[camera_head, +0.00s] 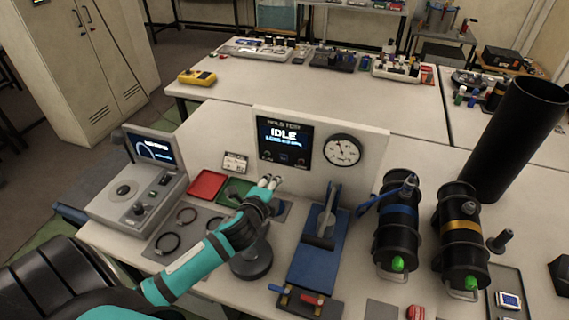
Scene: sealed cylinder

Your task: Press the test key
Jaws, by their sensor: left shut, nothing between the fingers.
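The hold-test panel (297,125) stands upright at the middle of the table, with a dark screen (284,137) reading IDLE and a round gauge (342,150) on its right. No key clearly labelled as the test key can be made out. My left gripper (269,181) is shut and empty, in front of the panel and below its screen. Its fingers point toward the panel; I cannot tell whether they touch anything. The gripper and teal forearm hide part of the tabletop and a grey-blue piece (284,209) beside the wrist. My right gripper is not in view.
A red tray (207,185) and a grey console (139,190) are left of the gripper. A blue clamp fixture (318,245) stands close on the right. Beyond it are black cylinders with a blue band (398,218) and a yellow band (460,229), and a tall black tube (511,135).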

